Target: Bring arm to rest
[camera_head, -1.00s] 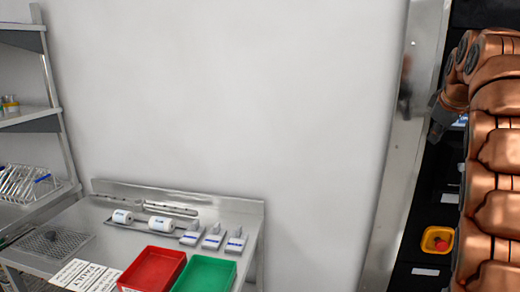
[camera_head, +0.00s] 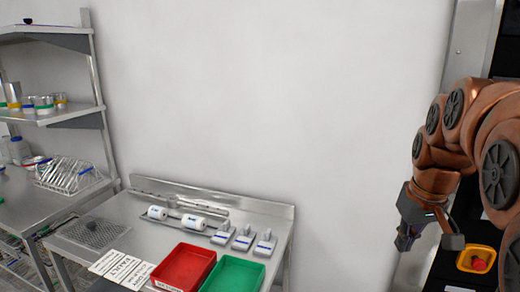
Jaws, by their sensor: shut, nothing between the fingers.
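My copper-coloured arm (camera_head: 475,130) is folded at the right edge of the view, its links bent over toward the wall. My gripper (camera_head: 405,238) hangs from the wrist at lower right, pointing down, shut and empty. It is in front of the white wall and the metal frame, clear of the table to its left. The arm's base is out of view.
A shelf unit (camera_head: 93,75) stands at far left. An emergency stop button (camera_head: 478,264) in a yellow box is below right of my gripper.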

